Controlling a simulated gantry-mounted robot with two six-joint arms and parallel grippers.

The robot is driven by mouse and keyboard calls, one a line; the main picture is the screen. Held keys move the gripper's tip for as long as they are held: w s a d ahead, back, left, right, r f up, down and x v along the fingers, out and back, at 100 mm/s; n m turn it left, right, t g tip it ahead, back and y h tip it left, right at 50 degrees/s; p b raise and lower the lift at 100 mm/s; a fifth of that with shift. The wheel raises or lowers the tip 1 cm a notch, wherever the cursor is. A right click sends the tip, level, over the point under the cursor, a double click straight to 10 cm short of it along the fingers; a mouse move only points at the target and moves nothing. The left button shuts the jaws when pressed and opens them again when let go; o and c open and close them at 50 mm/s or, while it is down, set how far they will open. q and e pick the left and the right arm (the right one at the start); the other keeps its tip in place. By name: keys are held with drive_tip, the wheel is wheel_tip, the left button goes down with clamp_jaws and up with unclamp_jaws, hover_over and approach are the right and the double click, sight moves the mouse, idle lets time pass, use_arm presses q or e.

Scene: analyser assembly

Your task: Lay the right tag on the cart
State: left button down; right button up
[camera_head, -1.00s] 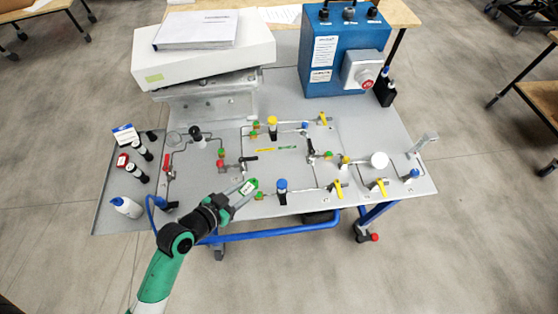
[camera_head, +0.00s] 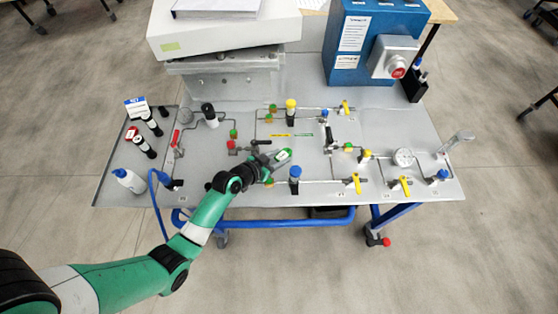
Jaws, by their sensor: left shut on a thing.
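The cart (camera_head: 230,190) has a grey top panel with pipes, valves and gauges. My left gripper (camera_head: 277,163) reaches in from the left over the front middle of the panel. It is shut on a small green-and-white tag (camera_head: 284,155), which sits at its fingertips, left of a blue-capped part (camera_head: 295,174). I cannot tell whether the tag touches the panel. A flat yellow label (camera_head: 278,135) and a flat green label (camera_head: 304,134) lie on the panel behind the tag. My right gripper is not in view.
A black-handled valve (camera_head: 261,142) stands close behind the gripper. Yellow-handled valves (camera_head: 354,183) and a round gauge (camera_head: 403,158) are to the right. A white bottle (camera_head: 129,181) and dark vials stand at the left. A blue box (camera_head: 360,55) stands at the back right.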

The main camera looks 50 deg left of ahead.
use_arm(q)
drive_tip(key=shift+s+f, duration=0.1)
drive_tip(key=shift+f, duration=0.55)
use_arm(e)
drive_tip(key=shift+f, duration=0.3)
use_arm(q)
drive_tip(key=shift+f, duration=0.15)
drive_tip(key=shift+c, duration=1.9)
unclamp_jaws()
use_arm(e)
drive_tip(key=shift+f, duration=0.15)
